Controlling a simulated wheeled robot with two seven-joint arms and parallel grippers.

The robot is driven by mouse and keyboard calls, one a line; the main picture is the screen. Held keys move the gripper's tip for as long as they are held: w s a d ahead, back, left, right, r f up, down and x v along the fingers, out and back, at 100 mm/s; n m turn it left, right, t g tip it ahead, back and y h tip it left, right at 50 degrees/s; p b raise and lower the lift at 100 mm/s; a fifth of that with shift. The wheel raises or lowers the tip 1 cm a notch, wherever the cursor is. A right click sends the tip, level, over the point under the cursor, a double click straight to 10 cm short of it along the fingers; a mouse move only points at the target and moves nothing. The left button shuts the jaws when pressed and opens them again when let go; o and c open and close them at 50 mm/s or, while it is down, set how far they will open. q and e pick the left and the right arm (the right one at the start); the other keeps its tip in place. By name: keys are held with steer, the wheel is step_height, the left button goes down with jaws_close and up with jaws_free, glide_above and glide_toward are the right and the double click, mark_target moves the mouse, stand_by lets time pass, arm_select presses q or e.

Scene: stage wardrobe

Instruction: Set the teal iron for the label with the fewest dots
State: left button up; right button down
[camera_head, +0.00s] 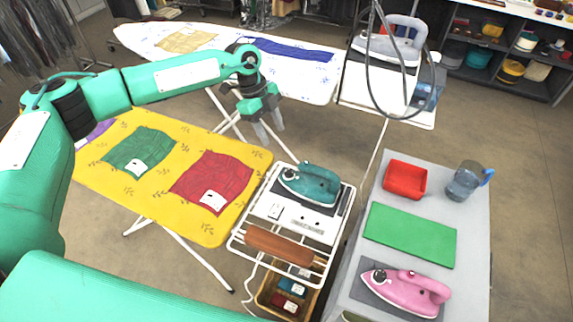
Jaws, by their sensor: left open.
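The teal iron (312,186) rests on the white ironing station (290,215). My left gripper (273,133) is open and empty, fingers pointing down, above and to the left of the iron, apart from it. On the yellow ironing board (125,207), a green cloth (150,145) carries a white label (134,168) and a red cloth (225,178) carries another label (211,200). A purple cloth (100,131) is partly hidden behind my left arm. Label dots and the iron's dial setting are too small to read. My right gripper is not in view.
A grey table (470,230) at right holds a red tray (405,178), a green mat (410,235), a pink iron (408,292) and a water jug (466,181). A grey iron (390,42) stands behind with a hanging hose. A basket (268,294) with labelled cloths sits below the station.

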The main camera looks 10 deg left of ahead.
mark_target(289, 171)
arm_select(q)
steer(key=p+x, duration=0.3)
steer(key=x, duration=1)
steer(key=shift+s+d, duration=0.1)
steer(key=shift+d, duration=0.05)
steer(key=c, duration=1)
